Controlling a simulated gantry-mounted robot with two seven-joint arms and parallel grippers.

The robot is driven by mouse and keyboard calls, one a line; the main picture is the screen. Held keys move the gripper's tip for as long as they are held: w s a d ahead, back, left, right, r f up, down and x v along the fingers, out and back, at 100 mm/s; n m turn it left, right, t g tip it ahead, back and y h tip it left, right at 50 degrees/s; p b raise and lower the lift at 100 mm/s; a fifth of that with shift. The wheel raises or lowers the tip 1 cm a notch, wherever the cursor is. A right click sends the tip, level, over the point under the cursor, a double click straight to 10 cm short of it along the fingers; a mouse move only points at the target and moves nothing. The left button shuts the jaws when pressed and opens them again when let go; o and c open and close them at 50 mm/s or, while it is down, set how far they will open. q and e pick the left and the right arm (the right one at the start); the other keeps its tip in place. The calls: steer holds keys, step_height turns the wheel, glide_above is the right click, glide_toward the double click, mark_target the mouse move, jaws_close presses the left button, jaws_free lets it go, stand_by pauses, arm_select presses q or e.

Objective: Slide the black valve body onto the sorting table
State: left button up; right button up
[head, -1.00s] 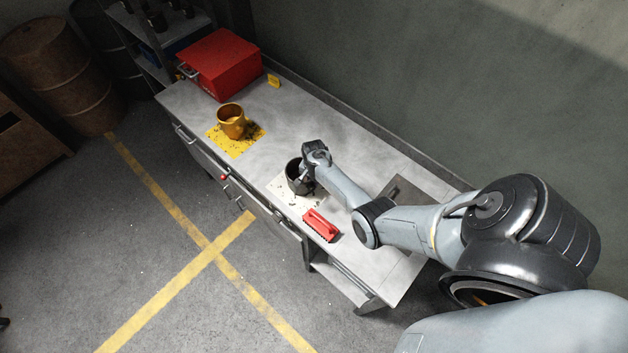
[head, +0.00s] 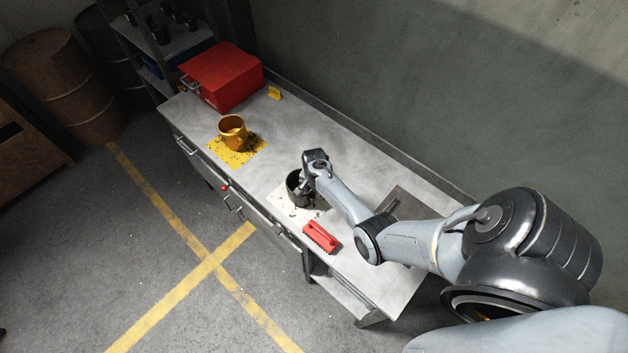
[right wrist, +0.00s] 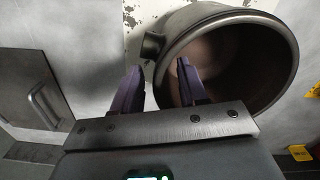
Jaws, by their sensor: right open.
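The black valve body (head: 294,190) is a dark, open-mouthed cup shape. It stands on a white, speckled mat (head: 283,201) on the grey metal table (head: 290,122). In the right wrist view the valve body (right wrist: 285,45) shows its wide mouth, with a short stub on its left side. My right gripper (right wrist: 158,68) is open at it. One finger overlaps the mouth, the other lies left of the wall near the stub, so the rim shows between them. In the head view the right hand (head: 314,165) partly covers the valve body. My left gripper is not in view.
A red brush (head: 321,236) lies close in front of the mat. A yellow cup (head: 232,133) stands on a yellow mat (head: 256,150). A red box (head: 222,77) sits at the far end. A dark plate with a handle (right wrist: 35,90) lies near my right arm.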

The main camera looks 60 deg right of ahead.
step_height(320, 180, up, 9)
stand_by(0.4)
stand_by(0.4)
steer(key=s+a+f+n+g, duration=0.1)
steer(key=s+f, duration=0.2)
steer(key=s, duration=0.3)
steer(key=s+a+f+g, duration=0.1)
steer(key=s+f, duration=0.3)
steer(key=s, duration=0.3)
steer(key=s+a+r+n+h, duration=0.2)
steer(key=s+a+n, duration=0.2)
steer(key=a, duration=0.3)
steer(key=a+r+n+t+y, duration=0.2)
steer(key=a+r+n+t, duration=0.3)
steer(key=a+r+n, duration=0.8)
steer(key=a+r, duration=0.6)
steer(key=shift+w+a+r+n+t, duration=0.15)
steer(key=shift+w+r+n+t, duration=0.15)
steer(key=shift+w+r, duration=0.1)
